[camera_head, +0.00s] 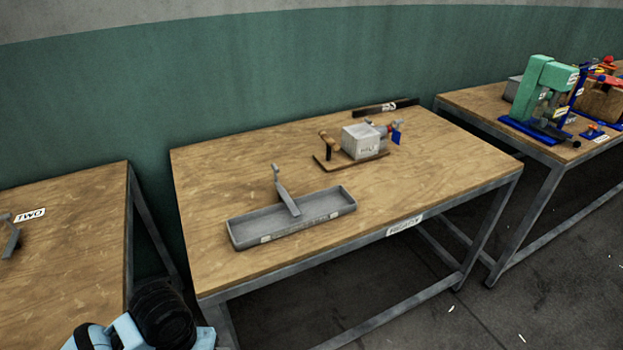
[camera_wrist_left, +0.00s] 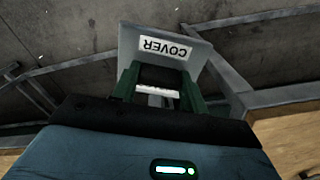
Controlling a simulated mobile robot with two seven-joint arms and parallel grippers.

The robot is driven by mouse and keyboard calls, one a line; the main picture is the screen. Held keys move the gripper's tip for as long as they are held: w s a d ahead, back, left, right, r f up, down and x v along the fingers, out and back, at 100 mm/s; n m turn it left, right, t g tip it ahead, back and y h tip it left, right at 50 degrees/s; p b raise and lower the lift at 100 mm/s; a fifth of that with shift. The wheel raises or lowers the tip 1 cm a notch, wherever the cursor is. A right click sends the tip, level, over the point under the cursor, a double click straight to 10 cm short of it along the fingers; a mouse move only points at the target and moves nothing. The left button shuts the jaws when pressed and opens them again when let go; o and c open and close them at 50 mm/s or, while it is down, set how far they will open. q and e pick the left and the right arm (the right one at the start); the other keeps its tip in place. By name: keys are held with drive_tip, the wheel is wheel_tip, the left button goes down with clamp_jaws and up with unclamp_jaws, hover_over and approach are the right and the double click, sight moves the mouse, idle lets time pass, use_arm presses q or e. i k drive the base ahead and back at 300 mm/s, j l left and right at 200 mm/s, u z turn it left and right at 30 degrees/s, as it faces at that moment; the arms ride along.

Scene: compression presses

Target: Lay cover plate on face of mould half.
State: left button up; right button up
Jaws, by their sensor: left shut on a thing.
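The cover plate (camera_wrist_left: 166,47) is a grey plate with a white COVER label, upside down in the left wrist view. My left gripper (camera_wrist_left: 160,85) has its green fingers shut on it. The dark floor shows behind the plate. Part of my left arm shows at the bottom left of the head view, but the plate does not show there. A pale grey block (camera_head: 361,140) with a small, hard-to-read label, apparently the mould half, sits on a brown board at the back of the middle table. The plate is away from this block. My right gripper is not in view.
A long grey tray (camera_head: 245,231) with a grey upright tool in it lies at the front of the middle table (camera_head: 215,175). A wooden-headed tool (camera_head: 329,142) stands beside the block. A green press (camera_head: 545,85) stands on the right table. The middle table's right end is bare.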

sight(366, 134)
drive_tip(key=i+l, duration=0.15)
drive_tip(key=l, duration=0.25)
drive_tip(key=i+l, duration=0.15)
drive_tip(key=l, duration=0.25)
drive_tip(key=i+l, duration=0.15)
drive_tip(key=l, duration=0.25)
drive_tip(key=u, duration=0.05)
